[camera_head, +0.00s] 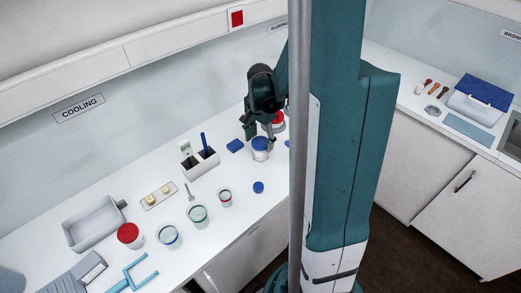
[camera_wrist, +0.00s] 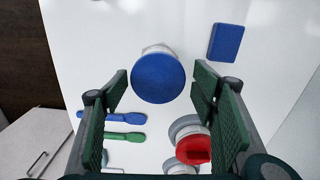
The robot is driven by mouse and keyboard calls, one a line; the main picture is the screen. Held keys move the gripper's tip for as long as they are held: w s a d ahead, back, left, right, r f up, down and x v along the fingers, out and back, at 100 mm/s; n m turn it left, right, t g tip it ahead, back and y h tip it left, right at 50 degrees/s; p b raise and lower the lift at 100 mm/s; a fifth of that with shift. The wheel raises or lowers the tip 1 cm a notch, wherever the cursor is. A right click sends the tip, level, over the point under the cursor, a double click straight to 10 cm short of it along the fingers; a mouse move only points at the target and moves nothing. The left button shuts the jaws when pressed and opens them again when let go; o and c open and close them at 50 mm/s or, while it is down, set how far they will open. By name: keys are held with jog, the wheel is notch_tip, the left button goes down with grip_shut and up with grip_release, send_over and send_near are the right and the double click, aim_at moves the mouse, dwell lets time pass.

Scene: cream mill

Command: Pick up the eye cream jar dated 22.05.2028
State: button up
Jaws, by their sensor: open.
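A white jar with a blue lid (camera_head: 260,146) stands on the counter beneath my gripper (camera_head: 259,133). In the wrist view its round blue lid (camera_wrist: 157,78) lies ahead between my open, empty fingers (camera_wrist: 161,84). A jar with a red lid (camera_head: 278,119) stands just behind it. In the wrist view the red lid (camera_wrist: 194,149) is beside my right finger, partly covered by it. No date is readable on any jar, so I cannot tell which bears 22.05.2028.
A blue block (camera_wrist: 226,42) lies near the blue-lidded jar. Blue (camera_wrist: 112,116) and green (camera_wrist: 124,136) spatulas lie to the left.

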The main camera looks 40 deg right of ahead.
jog(key=shift+f, duration=0.3)
jog(key=shift+f, duration=0.15)
jog(key=shift+s+f, duration=0.15)
jog(key=shift+f, duration=2.3)
jog(key=shift+c, duration=0.6)
jog(key=c, duration=0.9)
jog(key=shift+o, duration=0.2)
